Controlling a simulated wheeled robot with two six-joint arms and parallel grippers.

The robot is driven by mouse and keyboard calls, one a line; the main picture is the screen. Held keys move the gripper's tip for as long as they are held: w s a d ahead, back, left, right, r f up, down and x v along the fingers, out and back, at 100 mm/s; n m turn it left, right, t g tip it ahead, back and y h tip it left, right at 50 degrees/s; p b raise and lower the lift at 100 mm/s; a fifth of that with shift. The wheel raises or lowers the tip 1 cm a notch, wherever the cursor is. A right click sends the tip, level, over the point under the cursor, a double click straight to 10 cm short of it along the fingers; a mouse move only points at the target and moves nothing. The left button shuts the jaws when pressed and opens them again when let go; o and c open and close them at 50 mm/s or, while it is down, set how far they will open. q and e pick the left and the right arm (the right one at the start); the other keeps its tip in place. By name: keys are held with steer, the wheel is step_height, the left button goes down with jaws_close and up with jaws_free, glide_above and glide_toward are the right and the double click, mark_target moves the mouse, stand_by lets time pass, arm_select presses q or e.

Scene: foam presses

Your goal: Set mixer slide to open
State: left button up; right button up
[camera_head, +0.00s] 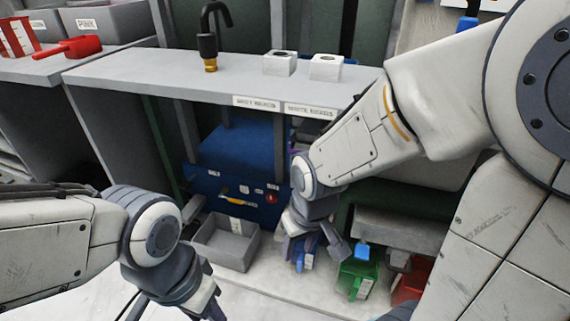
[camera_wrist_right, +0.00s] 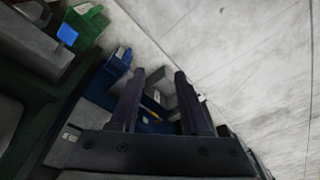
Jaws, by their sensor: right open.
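The blue mixer (camera_head: 242,150) stands under the bench, with a blue front panel that carries small labels, a red button (camera_head: 272,197) and a yellow slide handle (camera_head: 236,199). The slide's exact position is too small to tell. My right gripper (camera_head: 314,248) is open and points down, to the right of the panel and apart from it. In the right wrist view its two fingers (camera_wrist_right: 159,75) are spread, with blue and yellow parts of the panel (camera_wrist_right: 150,122) showing between and behind them. My left gripper (camera_head: 170,305) is at the bottom left, cut off by the frame edge.
A grey open bin (camera_head: 226,242) stands on the floor before the panel. Blue, green (camera_head: 358,277) and red (camera_head: 412,284) containers stand to the right, close to my right gripper. The bench top (camera_head: 150,68) above bears a black tap (camera_head: 209,45) and two white blocks.

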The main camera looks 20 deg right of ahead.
steer(key=d+f+m+g+y+b, duration=0.3)
steer(key=f+b, duration=0.8)
steer(key=f, duration=0.5)
steer(key=w+a+r+m+t+y, duration=0.1)
steer(key=w+a+y, duration=0.1)
steer(key=a+y, duration=0.15)
steer(key=m+t+y+b, duration=0.25)
steer(key=t+y, duration=0.25)
steer(key=t, duration=1.1)
glide_toward(306, 142)
steer(key=shift+n, duration=0.25)
steer(key=a, duration=0.2)
steer(key=w+a, duration=0.1)
steer(key=a, duration=0.2)
steer(key=w+a+r, duration=0.1)
steer(key=a, duration=0.2)
steer(key=shift+w, duration=0.2)
arm_select(q)
step_height(306, 142, down, 17)
arm_select(e)
steer(key=shift+w+a+r, duration=0.15)
steer(key=shift+w+a, duration=0.2)
steer(key=shift+w, duration=0.2)
arm_select(q)
steer(key=shift+r, duration=0.1)
